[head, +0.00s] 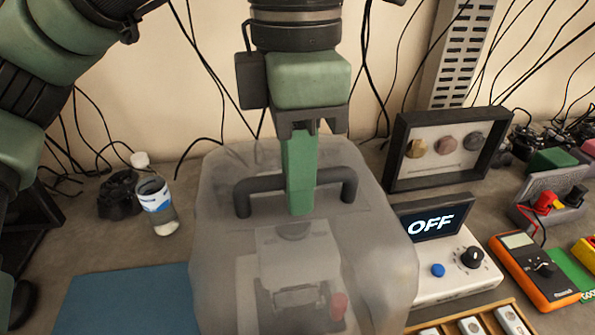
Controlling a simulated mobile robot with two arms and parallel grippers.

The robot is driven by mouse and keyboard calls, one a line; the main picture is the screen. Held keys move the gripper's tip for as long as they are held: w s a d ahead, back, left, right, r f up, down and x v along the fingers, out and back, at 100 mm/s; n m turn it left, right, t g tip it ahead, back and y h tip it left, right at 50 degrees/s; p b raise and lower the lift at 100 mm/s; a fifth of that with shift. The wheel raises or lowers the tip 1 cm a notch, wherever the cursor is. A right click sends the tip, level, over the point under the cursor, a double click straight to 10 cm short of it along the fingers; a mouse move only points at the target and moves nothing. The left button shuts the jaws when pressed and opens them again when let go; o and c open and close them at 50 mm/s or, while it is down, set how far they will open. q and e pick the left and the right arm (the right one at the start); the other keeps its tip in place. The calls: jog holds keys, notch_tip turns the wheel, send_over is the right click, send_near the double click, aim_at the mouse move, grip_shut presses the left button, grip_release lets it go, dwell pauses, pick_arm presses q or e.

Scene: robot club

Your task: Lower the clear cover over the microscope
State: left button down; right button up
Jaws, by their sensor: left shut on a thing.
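The clear cover (215,240) is a cloudy, see-through hood with a black bar handle (262,184) on its top. My left gripper (299,200) comes down from above and is shut on the middle of the handle. The microscope (297,262) shows blurred through the cover's front and top, with a reddish spot low on its right. The cover surrounds at least the part of the microscope that shows. Its bottom edge is out of the frame, so I cannot tell whether it touches the table. My right gripper is not in view.
A blue mat (125,302) and a labelled bottle (157,205) are left of the cover. Close on its right are a device reading OFF (455,262) and a wooden tray (445,328). A framed display (400,150) and an orange multimeter (535,270) are farther right. Cables hang behind.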

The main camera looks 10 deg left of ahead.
pick_arm(q)
jog(key=shift+s+f+b, duration=0.1)
jog(key=shift+f+b, duration=0.6)
jog(key=shift+f, duration=0.1)
jog(key=c, duration=1.3)
grip_release()
